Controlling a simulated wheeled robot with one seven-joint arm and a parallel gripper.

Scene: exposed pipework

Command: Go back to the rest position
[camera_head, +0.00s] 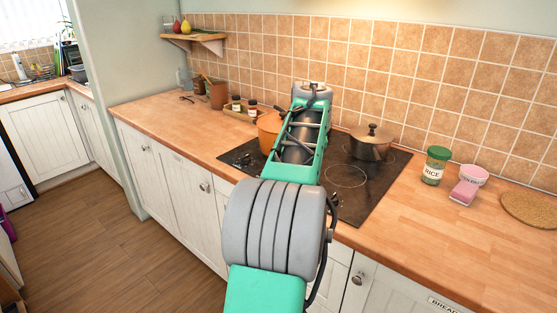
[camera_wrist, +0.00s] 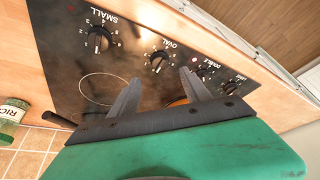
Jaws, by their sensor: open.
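My gripper (camera_wrist: 160,76) shows in the wrist view with its two grey fingers spread apart and nothing between them. It is over the black hob (camera_wrist: 65,60), with the hob's knobs, such as the one marked OVAL (camera_wrist: 158,60), beyond the fingertips. In the head view my green and grey arm reaches forward over the hob (camera_head: 345,178), and I cannot make out the fingers there. An orange pot (camera_head: 268,128) is partly hidden behind my arm. Part of an orange thing (camera_wrist: 178,102) shows between the fingers' bases in the wrist view.
A lidded metal pot (camera_head: 371,143) stands on the hob, right of my arm. A rice jar (camera_head: 436,166), a pink container (camera_head: 467,190) and a round cork mat (camera_head: 530,209) are on the right worktop. A wooden tray (camera_head: 240,112) with small jars stands left. The floor (camera_head: 120,245) at left is clear.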

